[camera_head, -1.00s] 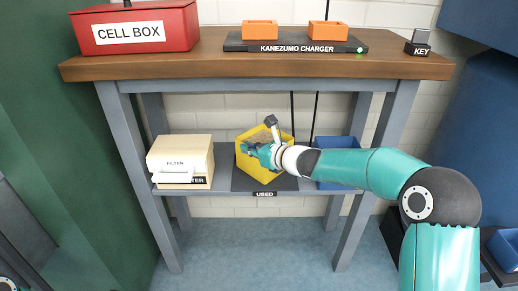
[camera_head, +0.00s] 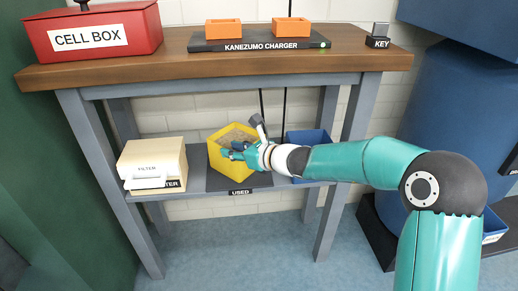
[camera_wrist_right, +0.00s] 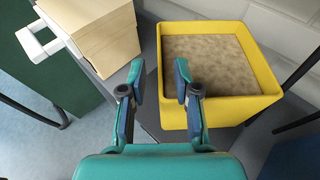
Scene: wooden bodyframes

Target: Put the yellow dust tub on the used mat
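The yellow dust tub (camera_head: 216,160), open-topped and filled with grey-brown dust, stands on the dark used mat (camera_head: 258,181) on the lower shelf, above the USED label. It also shows in the right wrist view (camera_wrist_right: 235,108), upright. My right gripper (camera_head: 226,151) is at the tub's front. In the right wrist view its fingers (camera_wrist_right: 159,82) are spread. The right finger overlaps the tub's near left corner and the left finger is outside it. I cannot tell whether they touch it. The tub's base is partly hidden by the arm in the head view. My left gripper is not in view.
A cream filter box (camera_head: 150,162) stands left of the mat and a blue bin (camera_head: 307,140) right of it, partly behind my arm. The wooden tabletop (camera_head: 200,62) overhangs the shelf, carrying a red cell box (camera_head: 95,35) and a charger (camera_head: 258,40). Grey legs flank the shelf.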

